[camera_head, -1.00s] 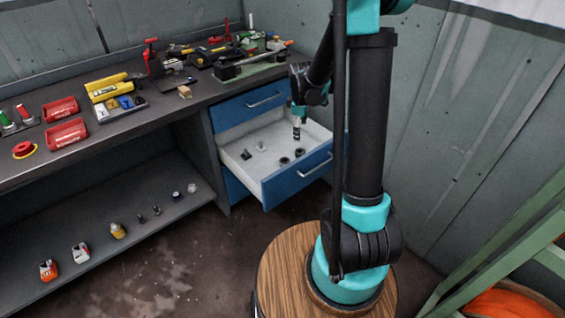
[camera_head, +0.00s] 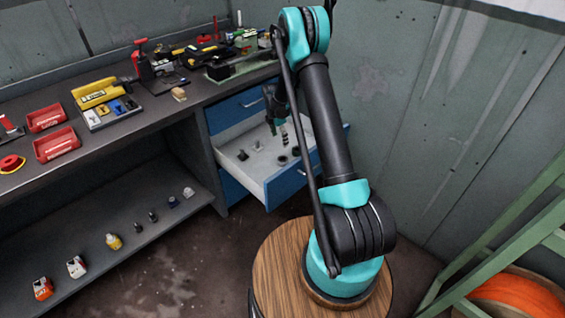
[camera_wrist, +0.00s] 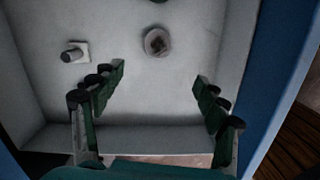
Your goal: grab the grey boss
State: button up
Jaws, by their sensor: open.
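The grey boss (camera_wrist: 75,53), a short cylinder on a small square plate, lies on the drawer floor at the upper left of the wrist view. What looks like it also shows in the head view (camera_head: 258,146). My gripper (camera_wrist: 160,75) is open and empty above the drawer, its fingers spread. The boss is beyond and outside the left finger, apart from it. In the head view my gripper (camera_head: 284,138) hangs over the drawer, right of the boss. A round pale piece with a dark centre (camera_wrist: 157,42) lies ahead of the gap between the fingers.
The open drawer (camera_head: 280,188) has a blue front and pale walls close around my gripper. Dark round pieces (camera_head: 283,160) and a small dark piece (camera_head: 242,155) also lie in it. The workbench (camera_head: 150,108) with tools stands left, above a shelf (camera_head: 120,262).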

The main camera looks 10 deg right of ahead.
send_over(283, 159)
jog(key=f, duration=0.9)
jog(key=shift+s+a, duration=0.35)
jog(key=shift+a, duration=0.05)
jog(key=shift+w+d+f, duration=0.1)
jog(key=shift+w+f, duration=0.05)
jog(key=shift+f, duration=0.75)
jog(key=shift+w+d+f, duration=0.1)
jog(key=shift+f, duration=0.75)
jog(key=shift+w+d+f, duration=0.1)
jog(key=shift+w+f, duration=0.05)
jog(key=shift+f, duration=0.75)
grip_shut()
jog(key=shift+r, duration=0.2)
